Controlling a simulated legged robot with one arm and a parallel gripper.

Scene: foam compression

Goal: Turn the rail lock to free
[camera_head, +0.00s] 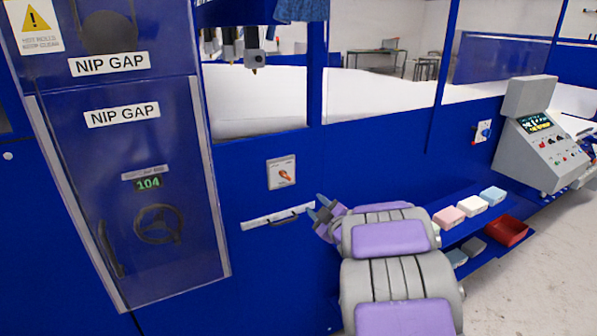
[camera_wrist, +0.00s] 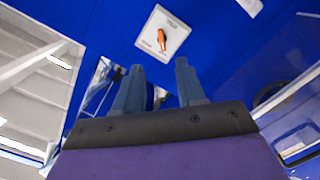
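A small white plate (camera_head: 281,173) with an orange knob (camera_head: 286,176) is on the blue machine front, and it appears to be the rail lock. The knob lies slanted in the head view. In the wrist view the plate (camera_wrist: 163,33) is ahead of the fingers, with the orange knob (camera_wrist: 162,39) roughly upright. The lettering is too small to read. My gripper (camera_head: 318,207) is below and right of the plate, apart from it. In the wrist view its two fingers (camera_wrist: 158,80) stand apart with nothing between them.
A pale rail (camera_head: 262,220) with a dark handle (camera_head: 284,219) is below the plate, left of my gripper. A clear guard (camera_head: 130,180) covers a handwheel (camera_head: 158,224) at left. A blue shelf with coloured blocks (camera_head: 470,205) and a control console (camera_head: 540,140) are at right.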

